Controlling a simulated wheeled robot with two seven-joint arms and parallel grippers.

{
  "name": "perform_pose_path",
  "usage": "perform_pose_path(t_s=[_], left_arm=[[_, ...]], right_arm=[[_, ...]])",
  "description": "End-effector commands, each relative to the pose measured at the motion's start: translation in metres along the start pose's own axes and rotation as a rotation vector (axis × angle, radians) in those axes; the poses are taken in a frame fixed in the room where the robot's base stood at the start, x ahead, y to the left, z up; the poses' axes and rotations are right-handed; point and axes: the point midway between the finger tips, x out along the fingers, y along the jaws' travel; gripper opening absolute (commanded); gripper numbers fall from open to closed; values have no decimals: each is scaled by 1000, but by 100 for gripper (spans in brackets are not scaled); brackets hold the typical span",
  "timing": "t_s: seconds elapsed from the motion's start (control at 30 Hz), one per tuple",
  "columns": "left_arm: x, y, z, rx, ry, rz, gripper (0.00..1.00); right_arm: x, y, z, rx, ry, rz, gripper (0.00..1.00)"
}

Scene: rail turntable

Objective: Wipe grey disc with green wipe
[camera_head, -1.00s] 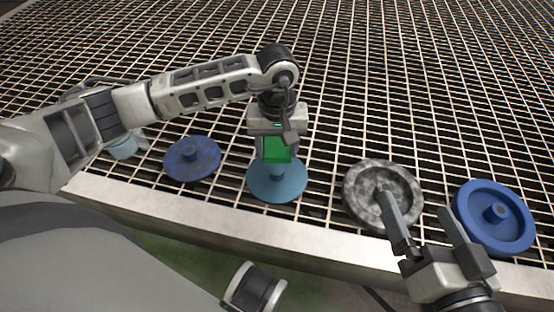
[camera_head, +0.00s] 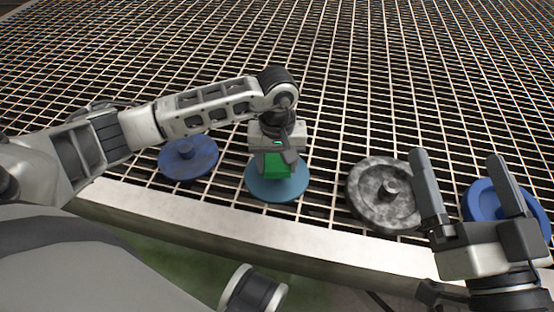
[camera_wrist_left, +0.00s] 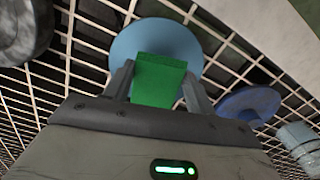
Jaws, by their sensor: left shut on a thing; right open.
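The grey disc (camera_head: 368,205), mottled with a raised hub, lies on the grating right of centre in the head view; a grey disc edge (camera_wrist_left: 20,30) shows at the top left of the left wrist view. My left gripper (camera_head: 275,160) is shut on the green wipe (camera_head: 278,168), a block held over the light blue disc (camera_head: 290,190). The wipe also shows between the fingers in the left wrist view (camera_wrist_left: 158,80); whether it touches that disc I cannot tell. My right gripper (camera_head: 462,165) is open and empty, right of the grey disc, fingers pointing away over the grating.
A dark blue disc (camera_head: 190,160) lies left of the light blue one. A brighter blue disc (camera_head: 480,203) lies at the right, partly hidden by my right gripper. A pale metal rim (camera_head: 200,212) runs along the near edge. The grating behind the discs is clear.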

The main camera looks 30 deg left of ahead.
Motion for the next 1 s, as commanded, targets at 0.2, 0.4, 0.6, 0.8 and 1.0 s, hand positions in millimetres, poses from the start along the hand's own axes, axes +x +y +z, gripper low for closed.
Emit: perform_pose_path(t_s=[0.2, 0.4, 0.6, 0.8, 1.0], left_arm=[[0, 0, 0, 0, 0, 0, 30], [0, 0, 0, 0, 0, 0, 30], [2, 0, 0, 0, 0, 0, 30], [5, 0, 0, 0, 0, 0, 30], [8, 0, 0, 0, 0, 0, 30]], right_arm=[[0, 0, 0, 0, -1, 0, 100], [0, 0, 0, 1, -1, 0, 100], [0, 0, 2, 1, -1, 0, 100], [-1, 1, 5, 1, -1, 0, 100], [-2, 2, 8, 2, -1, 0, 100]])
